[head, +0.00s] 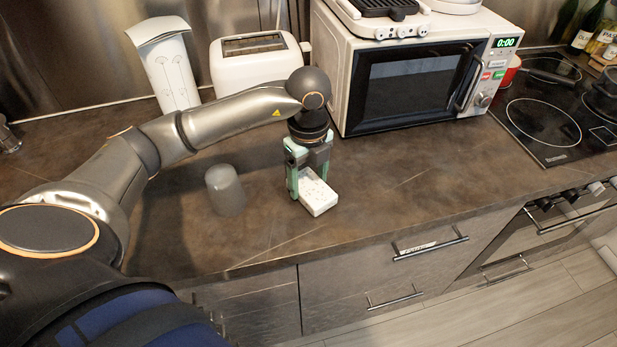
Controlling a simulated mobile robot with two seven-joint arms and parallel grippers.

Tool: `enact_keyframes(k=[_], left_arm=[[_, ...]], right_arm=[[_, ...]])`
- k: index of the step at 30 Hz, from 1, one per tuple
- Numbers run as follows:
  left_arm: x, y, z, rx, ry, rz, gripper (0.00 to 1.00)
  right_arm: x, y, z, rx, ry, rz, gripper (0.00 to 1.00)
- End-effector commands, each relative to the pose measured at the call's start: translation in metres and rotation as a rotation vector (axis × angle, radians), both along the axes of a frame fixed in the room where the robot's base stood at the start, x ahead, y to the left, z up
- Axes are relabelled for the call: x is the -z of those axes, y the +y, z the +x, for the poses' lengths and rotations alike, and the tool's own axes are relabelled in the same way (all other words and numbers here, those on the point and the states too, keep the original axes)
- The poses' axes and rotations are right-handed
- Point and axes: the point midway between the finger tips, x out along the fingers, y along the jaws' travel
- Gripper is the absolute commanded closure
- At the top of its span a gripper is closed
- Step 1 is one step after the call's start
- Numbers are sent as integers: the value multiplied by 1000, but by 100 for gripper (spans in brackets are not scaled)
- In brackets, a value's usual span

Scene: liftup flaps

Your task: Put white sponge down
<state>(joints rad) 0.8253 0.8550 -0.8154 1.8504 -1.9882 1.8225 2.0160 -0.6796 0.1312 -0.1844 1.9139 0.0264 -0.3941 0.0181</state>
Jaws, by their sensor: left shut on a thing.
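The white sponge (318,194) is a pale speckled block at the middle of the dark countertop (400,180). My left gripper (308,184) points down over it, with its green-edged fingers on either side of the block's back part. It is shut on the sponge. The sponge is at or just above the counter surface; I cannot tell if it touches. My right gripper is not in view.
An upturned frosted cup (225,190) stands left of the sponge. A white toaster (254,62), a white paper-like holder (170,72) and a microwave (410,75) stand behind. A black cooktop (550,115) is at right. The counter right of the sponge is clear.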

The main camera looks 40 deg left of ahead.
Motion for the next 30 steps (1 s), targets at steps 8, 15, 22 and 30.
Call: enact_keyframes(k=[8,15,22,30], left_arm=[[3,0,0,0,0,0,13],[3,0,0,0,0,0,0],[-5,0,0,-1,-2,0,0],[-58,0,1,0,-6,-1,0]], right_arm=[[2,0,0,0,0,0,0],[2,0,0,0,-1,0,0],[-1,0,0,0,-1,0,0],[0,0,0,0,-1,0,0]])
